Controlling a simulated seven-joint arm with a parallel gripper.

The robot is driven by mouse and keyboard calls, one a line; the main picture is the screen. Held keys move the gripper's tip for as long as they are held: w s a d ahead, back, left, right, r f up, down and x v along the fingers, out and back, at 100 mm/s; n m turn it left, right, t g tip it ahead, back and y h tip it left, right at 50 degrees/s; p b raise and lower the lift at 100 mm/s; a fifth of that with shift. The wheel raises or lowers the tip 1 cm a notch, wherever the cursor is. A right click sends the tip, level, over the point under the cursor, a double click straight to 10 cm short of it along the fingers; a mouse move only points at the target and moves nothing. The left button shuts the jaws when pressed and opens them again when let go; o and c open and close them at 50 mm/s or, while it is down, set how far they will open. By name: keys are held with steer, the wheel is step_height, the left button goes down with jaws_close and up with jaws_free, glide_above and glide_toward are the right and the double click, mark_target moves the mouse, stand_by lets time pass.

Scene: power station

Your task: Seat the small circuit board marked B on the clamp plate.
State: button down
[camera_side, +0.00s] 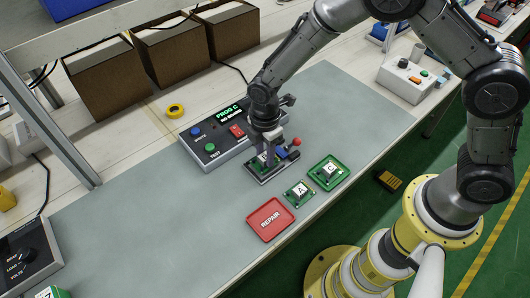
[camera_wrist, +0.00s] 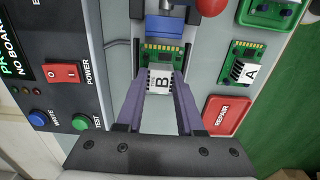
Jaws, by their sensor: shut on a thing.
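Board B (camera_wrist: 162,58) is a small green board with gold contacts along its far edge and a white block marked B. My gripper (camera_wrist: 160,82) is shut on board B, one finger on each side of the block. In the side view my gripper (camera_side: 267,155) points down over the clamp plate (camera_side: 283,172), a dark plate in front of the tester. The gripper partly hides board B there. I cannot tell whether the board touches the plate. A blue clamp part (camera_wrist: 163,27) lies just beyond the contacts in the wrist view.
The tester (camera_side: 208,137) displays "PROG C" and "NO BOARD". A red-knobbed lever (camera_side: 296,142) stands beside the clamp. Board A (camera_side: 299,192), a board in a green tray (camera_side: 343,176), and a red REPAIR tray (camera_side: 268,231) lie to the right and front. The mat's left part is clear.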

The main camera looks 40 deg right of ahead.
steer(key=shift+f, duration=0.65)
steer(key=shift+c, duration=2.3)
jaws_free()
steer(key=d+r+m+t, duration=0.1)
steer(key=d+r, duration=0.2)
steer(key=r, duration=0.9)
steer(key=d+r+m+t, duration=0.1)
steer(key=d+r, duration=0.2)
steer(key=r, duration=0.9)
steer(key=s+d+r+m+t, duration=0.2)
steer(key=s+d+r+m, duration=0.1)
steer(key=s+d+r, duration=0.35)
steer(key=s+d+f+m, duration=0.1)
steer(key=s+d+m, duration=0.1)
steer(key=s+m, duration=0.4)
steer(key=s+d+f+m+t, duration=0.1)
steer(key=s+d+m, duration=0.1)
steer(key=s+m, duration=0.5)
steer(key=s, duration=0.3)
steer(key=shift+d+t, duration=0.3)
steer(key=shift+d, duration=0.1)
